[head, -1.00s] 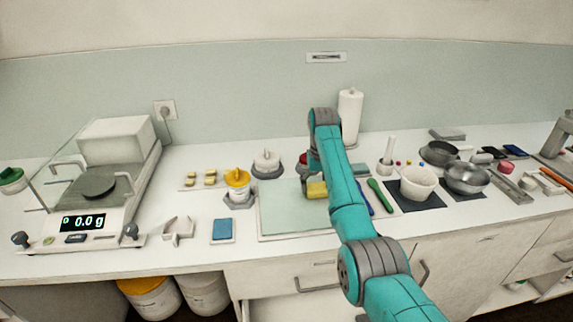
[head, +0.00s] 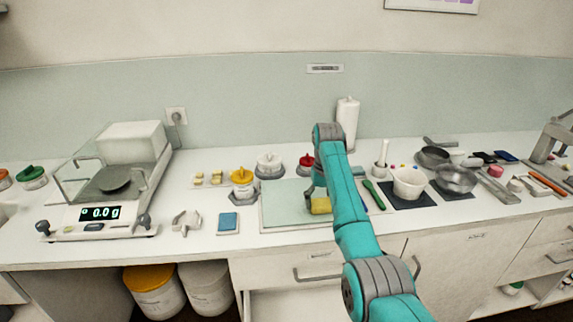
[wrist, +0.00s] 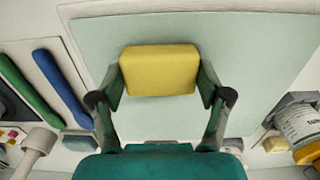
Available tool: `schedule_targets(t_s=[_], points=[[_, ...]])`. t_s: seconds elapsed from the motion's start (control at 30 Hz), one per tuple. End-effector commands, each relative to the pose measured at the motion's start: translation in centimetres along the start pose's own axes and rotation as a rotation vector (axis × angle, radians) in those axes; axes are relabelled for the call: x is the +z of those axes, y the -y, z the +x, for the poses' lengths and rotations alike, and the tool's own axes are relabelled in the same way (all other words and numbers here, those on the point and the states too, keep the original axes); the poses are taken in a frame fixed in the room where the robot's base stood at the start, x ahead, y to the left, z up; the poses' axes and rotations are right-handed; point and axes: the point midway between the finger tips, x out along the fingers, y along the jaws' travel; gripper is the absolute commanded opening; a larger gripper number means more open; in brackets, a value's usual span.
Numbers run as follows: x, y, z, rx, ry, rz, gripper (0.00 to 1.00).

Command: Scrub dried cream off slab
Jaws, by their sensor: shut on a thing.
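A yellow sponge (wrist: 160,71) sits between the two fingers of my gripper (wrist: 160,88) in the wrist view, gripped at its sides. The pale green slab (wrist: 240,75) lies behind it in that view. In the head view the sponge (head: 320,206) is over the right part of the slab (head: 285,208), low near its surface. I cannot tell whether it touches. My gripper (head: 318,196) is partly hidden behind my arm. I cannot make out any dried cream on the visible slab.
Left of the slab are a blue pad (head: 228,222), a yellow-lidded jar (head: 241,180) and a scale (head: 100,210). Right of it are a green-handled tool (head: 374,194), a mortar (head: 409,184) and metal bowls (head: 456,177). A paper roll (head: 347,125) stands behind.

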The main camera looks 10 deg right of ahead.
Motion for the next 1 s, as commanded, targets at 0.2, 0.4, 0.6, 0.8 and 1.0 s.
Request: schedule_targets(t_s=[0.2, 0.4, 0.6, 0.8, 1.0], points=[[-0.3, 0.0, -3.1, 0.0, -0.005, 0.0, 0.44], [-0.4, 0.1, -4.9, 0.0, -0.005, 0.0, 0.44], [-0.6, 0.1, -6.7, 0.0, -0.005, 0.0, 0.44], [-0.8, 0.1, -8.0, 0.0, -0.004, 0.0, 0.44], [-0.8, 0.1, -8.0, 0.0, -0.004, 0.0, 0.44]])
